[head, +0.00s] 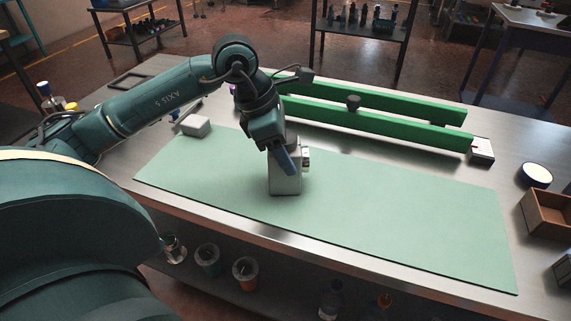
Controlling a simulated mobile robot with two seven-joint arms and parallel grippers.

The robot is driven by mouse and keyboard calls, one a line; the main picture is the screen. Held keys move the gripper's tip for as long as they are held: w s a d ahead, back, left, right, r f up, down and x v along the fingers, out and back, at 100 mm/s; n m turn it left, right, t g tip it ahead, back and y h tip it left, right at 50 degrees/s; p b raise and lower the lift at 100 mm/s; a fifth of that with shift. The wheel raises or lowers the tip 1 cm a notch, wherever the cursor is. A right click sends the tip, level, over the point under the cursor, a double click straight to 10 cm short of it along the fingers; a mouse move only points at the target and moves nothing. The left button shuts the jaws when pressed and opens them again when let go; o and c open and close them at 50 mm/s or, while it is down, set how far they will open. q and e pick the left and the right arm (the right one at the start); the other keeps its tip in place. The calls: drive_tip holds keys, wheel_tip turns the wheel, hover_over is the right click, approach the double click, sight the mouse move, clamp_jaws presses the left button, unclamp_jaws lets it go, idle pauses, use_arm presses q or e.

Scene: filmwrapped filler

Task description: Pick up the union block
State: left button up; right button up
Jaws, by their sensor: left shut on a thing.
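A pale grey block (287,184), which I take to be the union block, stands upright over the green mat (400,225). A small light fitting (306,158) shows on its right side. My left gripper (285,162) comes down from above and is shut on the block's upper part; the wrist and a blue finger hide some of it. The block's base looks at or very near the mat; I cannot tell whether there is a gap. My right gripper is not in view.
Two long green bars (375,122) run along the back of the metal table. A small grey block (195,125) lies at the mat's back left. A wooden box (548,214) and a round white-topped container (536,175) stand at the right. The mat's right half is clear.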

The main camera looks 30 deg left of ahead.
use_arm(q)
drive_tip(key=c, duration=0.7)
drive_tip(key=shift+r, duration=0.2)
drive_tip(key=shift+c, duration=0.9)
